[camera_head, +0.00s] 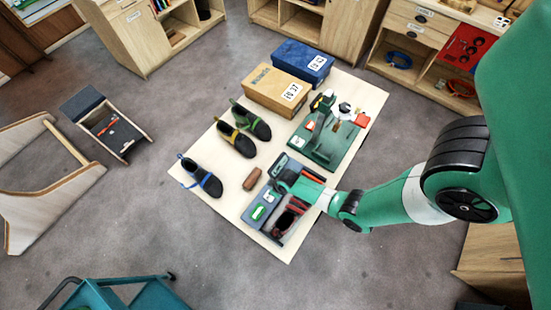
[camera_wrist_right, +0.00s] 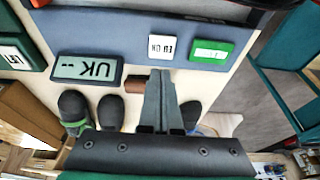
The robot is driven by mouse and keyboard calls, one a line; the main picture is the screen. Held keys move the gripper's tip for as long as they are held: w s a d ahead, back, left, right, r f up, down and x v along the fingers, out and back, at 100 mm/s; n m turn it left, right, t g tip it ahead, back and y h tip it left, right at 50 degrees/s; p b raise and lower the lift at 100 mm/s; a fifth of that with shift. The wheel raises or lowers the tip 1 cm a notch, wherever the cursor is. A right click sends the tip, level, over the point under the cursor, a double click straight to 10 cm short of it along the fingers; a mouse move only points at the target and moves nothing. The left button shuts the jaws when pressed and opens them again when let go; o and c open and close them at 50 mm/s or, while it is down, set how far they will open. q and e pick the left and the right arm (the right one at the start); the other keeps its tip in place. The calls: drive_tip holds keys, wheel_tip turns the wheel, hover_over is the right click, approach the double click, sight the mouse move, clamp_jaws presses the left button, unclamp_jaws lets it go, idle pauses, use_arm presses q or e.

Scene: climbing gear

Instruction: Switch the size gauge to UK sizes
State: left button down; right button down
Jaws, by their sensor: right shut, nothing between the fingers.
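The size gauge (camera_head: 268,198) is a blue-grey device on the pale board, with a dark shoe (camera_head: 286,221) in its red-and-black part. In the right wrist view the gauge's body (camera_wrist_right: 125,28) fills the upper part. Its display (camera_wrist_right: 88,68) reads "UK --", upside down in the picture. A white EU/UK key (camera_wrist_right: 160,42) and a green key (camera_wrist_right: 211,51) sit beside the display. My right gripper (camera_wrist_right: 160,74) is shut and empty, its tips close to the white key; I cannot tell whether they touch it. In the head view my right arm (camera_head: 385,203) reaches over the gauge. My left gripper is out of view.
Several dark shoes (camera_head: 233,140) and a brown roll (camera_head: 252,178) lie left of the gauge. A green stand (camera_head: 327,138) with small items is beyond it. A tan box (camera_head: 275,92) and a blue box (camera_head: 303,60) stand at the board's far end.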

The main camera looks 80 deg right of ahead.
drive_tip(key=p+v, duration=0.3)
drive_tip(key=v, duration=0.2)
drive_tip(key=shift+r, duration=0.3)
drive_tip(key=shift+w+a, duration=0.1)
